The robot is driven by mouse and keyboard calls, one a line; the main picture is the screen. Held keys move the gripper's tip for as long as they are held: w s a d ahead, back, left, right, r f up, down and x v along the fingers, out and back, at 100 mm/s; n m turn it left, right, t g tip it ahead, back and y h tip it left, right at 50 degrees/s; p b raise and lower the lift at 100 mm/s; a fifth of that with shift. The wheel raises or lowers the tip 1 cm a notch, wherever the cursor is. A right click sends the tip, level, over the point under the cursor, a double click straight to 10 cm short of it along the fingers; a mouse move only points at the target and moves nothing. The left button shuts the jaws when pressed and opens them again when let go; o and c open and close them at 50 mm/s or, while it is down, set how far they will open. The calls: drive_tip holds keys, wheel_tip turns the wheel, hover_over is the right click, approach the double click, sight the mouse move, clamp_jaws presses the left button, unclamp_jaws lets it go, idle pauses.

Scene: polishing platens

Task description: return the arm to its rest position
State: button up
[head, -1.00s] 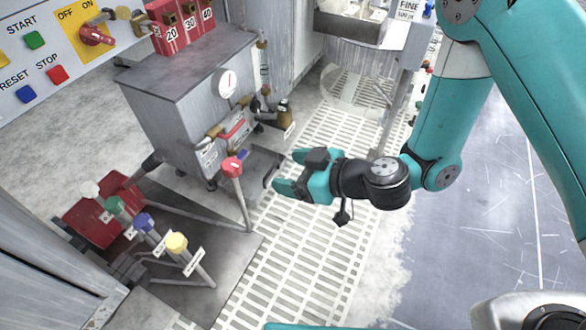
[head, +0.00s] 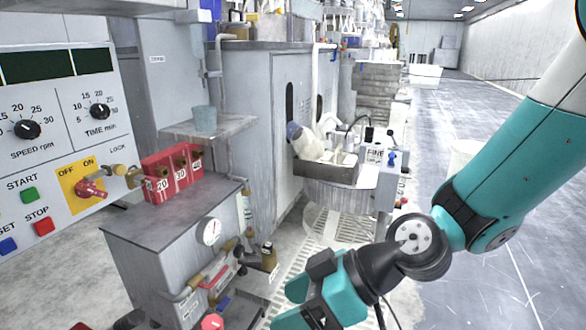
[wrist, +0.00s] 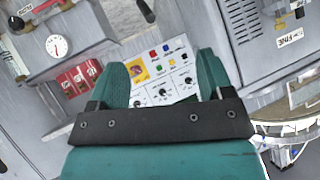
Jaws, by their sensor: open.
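My teal arm comes in from the right in the head view. My gripper (head: 290,305) is at the bottom centre, in front of the grey cabinet and over the grated floor. Its lower part is cut off by the frame edge. In the wrist view, my gripper (wrist: 164,85) shows two teal fingers spread apart with nothing between them. Beyond the fingers, the control panel (wrist: 165,72) with coloured buttons shows at a distance.
A grey cabinet (head: 150,235) with a gauge (head: 208,231) and red numbered blocks (head: 172,174) stands left of my gripper. A sink basin (head: 325,172) stands behind it. The control panel (head: 60,130) is at far left. Open floor (head: 480,270) lies to the right.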

drive_tip(key=s+d+r+m+h+p, duration=0.1)
drive_tip(key=s+d+r+m+h, duration=0.35)
drive_tip(key=d, duration=0.25)
drive_tip(key=s+d+r+m+h+p, duration=0.1)
drive_tip(key=s+d+r+m+h, duration=0.3)
drive_tip(key=d, duration=0.4)
wheel_tip(320, 180, up, 39)
drive_tip(key=n+y+p, duration=0.1)
drive_tip(key=p, duration=3.6)
drive_tip(key=shift+a+p, duration=0.15)
drive_tip(key=shift+p, duration=0.15)
drive_tip(key=shift+y, duration=0.25)
